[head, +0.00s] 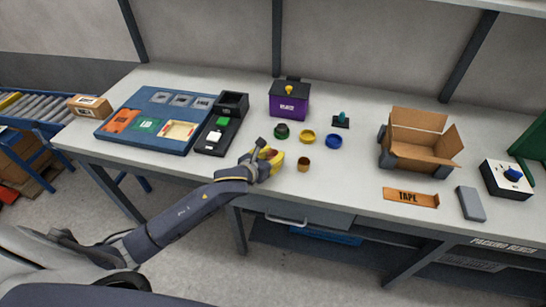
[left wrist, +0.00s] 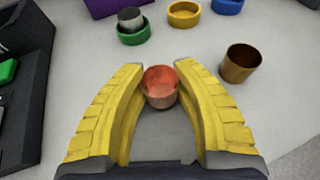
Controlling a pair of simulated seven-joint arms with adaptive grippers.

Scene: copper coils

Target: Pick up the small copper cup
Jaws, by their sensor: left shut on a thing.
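The small copper cup (left wrist: 160,88) is reddish and sits between the yellow fingertips of my left gripper (left wrist: 160,90) in the left wrist view. My left gripper (head: 270,156) is shut on it, near the front edge of the bench in the head view. Whether the cup touches the bench is hard to tell. A brown, brass-like cup (left wrist: 240,64) stands apart to the right of the gripper; it also shows in the head view (head: 303,164). A grey metal cup (left wrist: 131,18) stands in a green ring (left wrist: 133,36). My right gripper is out of view.
A yellow ring (head: 307,137) and a blue ring (head: 333,141) lie behind the brown cup. A purple box (head: 289,106) stands farther back. A blue tray (head: 120,122) lies left, an open carton (head: 415,145) right. The bench front between gripper and tape label (head: 410,197) is mostly clear.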

